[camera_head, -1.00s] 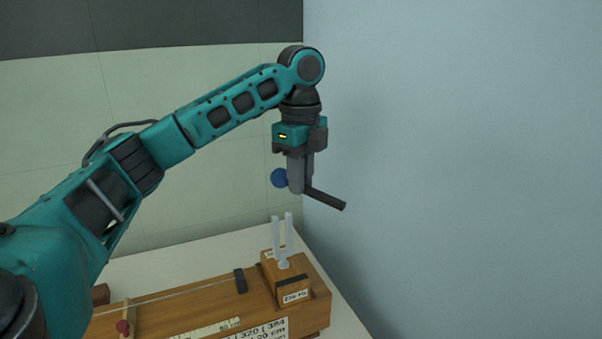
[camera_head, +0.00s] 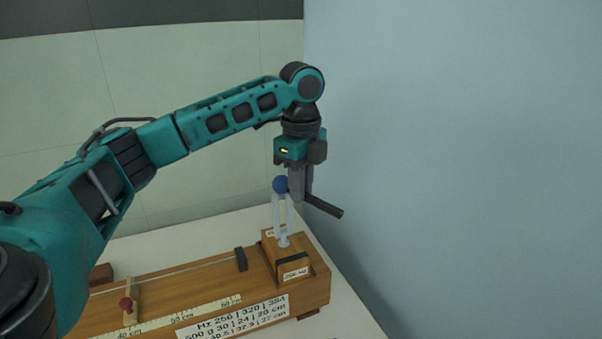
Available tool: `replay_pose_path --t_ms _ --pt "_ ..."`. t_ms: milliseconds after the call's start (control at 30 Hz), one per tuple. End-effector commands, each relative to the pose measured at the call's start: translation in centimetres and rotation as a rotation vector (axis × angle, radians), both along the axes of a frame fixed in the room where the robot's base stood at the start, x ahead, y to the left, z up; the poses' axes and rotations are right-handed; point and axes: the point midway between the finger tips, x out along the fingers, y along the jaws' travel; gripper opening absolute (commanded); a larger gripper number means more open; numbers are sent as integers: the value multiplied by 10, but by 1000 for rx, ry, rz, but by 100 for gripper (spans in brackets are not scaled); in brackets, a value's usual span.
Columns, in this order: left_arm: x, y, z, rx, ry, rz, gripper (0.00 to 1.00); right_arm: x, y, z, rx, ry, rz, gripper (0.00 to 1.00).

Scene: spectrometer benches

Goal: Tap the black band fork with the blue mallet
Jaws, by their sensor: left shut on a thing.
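The blue mallet has a round blue head (camera_head: 280,184) and a dark handle (camera_head: 325,207). My left gripper (camera_head: 301,194) points down and is shut on the mallet's handle, with the head sticking out to the left. The pale two-pronged fork (camera_head: 284,241) stands upright on a small wooden box with a black band (camera_head: 293,258) and a small label. The blue head overlaps the tips of the prongs in the picture. I cannot tell whether it touches them. My right gripper is not in view.
A pale bench (camera_head: 185,236) lies beneath. A plain blue-grey wall (camera_head: 450,150) rises close on the right.

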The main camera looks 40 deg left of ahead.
Motion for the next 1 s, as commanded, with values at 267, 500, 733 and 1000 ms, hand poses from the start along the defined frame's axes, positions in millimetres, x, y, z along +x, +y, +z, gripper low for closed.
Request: replay_pose_path --t_ms 267,500,733,1000 --pt "1 0 10 -1 -5 0 0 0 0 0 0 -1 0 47" --pt "1 -1 44 -2 -5 -1 0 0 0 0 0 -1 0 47" --pt "0 0 65 -1 -3 1 0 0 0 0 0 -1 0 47" --pt "0 0 66 -1 -1 1 0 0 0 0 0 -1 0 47"
